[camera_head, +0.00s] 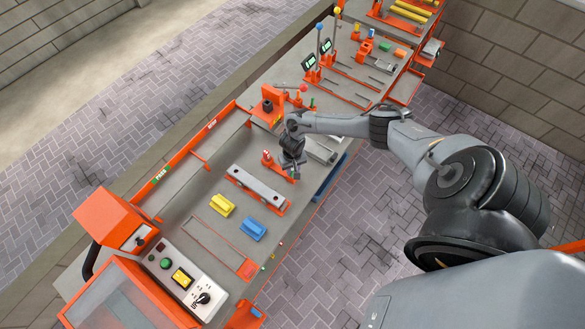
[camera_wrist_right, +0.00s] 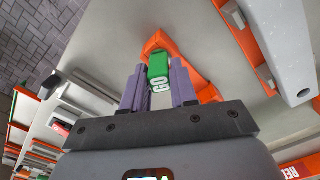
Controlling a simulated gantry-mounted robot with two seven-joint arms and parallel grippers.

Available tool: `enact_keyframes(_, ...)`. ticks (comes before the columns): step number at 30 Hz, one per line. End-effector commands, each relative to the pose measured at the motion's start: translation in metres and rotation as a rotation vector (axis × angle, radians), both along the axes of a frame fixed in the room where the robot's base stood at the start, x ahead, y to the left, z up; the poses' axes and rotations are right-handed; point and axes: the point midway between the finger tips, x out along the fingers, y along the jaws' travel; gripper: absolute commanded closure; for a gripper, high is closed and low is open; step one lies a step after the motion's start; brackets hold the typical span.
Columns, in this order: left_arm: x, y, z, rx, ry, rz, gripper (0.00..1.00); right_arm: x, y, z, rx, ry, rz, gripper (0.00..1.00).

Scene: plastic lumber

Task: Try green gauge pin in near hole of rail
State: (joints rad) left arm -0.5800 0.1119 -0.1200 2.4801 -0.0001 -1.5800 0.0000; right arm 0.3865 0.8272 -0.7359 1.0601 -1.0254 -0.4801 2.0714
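My right gripper (camera_head: 292,172) is low over the bench, just beyond the far-right end of the grey rail (camera_head: 256,187). In the right wrist view its purple fingers (camera_wrist_right: 159,88) press on both sides of a green block marked GO, the green gauge pin (camera_wrist_right: 159,66). An orange holder (camera_wrist_right: 187,62) is right behind the pin; I cannot tell whether the pin still sits in it. In that view the rail (camera_wrist_right: 285,40) is at the right, with a dark hole near its end. The pin is apart from the rail. My left gripper is not in view.
A yellow block (camera_head: 222,205) and a blue block (camera_head: 253,228) lie nearer than the rail. An orange clamp-like fixture (camera_head: 270,104) stands beyond the gripper. A control panel (camera_head: 185,277) is at the near end. Bare bench lies left of the rail.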

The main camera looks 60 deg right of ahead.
Motion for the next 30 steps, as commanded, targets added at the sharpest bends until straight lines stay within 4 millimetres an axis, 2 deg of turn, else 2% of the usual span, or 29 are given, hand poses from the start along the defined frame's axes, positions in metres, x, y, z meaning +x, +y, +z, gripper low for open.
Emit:
enact_keyframes(1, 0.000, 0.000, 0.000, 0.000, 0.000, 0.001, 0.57, 0.000, 0.000, 0.000, 0.000, 0.000, 0.000, 0.68)
enact_keyframes(6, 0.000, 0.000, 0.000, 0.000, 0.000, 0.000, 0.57, 0.000, 0.000, 0.000, 0.000, 0.000, 0.000, 0.43)
enact_keyframes(14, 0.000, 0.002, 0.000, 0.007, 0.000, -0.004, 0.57, 0.000, 0.000, 0.000, 0.000, 0.000, 0.000, 0.43)
enact_keyframes(19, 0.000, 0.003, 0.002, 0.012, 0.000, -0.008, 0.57, 0.000, 0.000, 0.009, 0.001, -0.001, 0.000, 0.43)
enact_keyframes(23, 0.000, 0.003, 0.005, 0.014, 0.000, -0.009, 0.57, 0.000, -0.001, 0.026, 0.000, -0.001, 0.001, 0.43)
enact_keyframes(30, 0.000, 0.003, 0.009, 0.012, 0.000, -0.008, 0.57, 0.001, -0.001, 0.068, -0.001, -0.004, 0.001, 0.43)
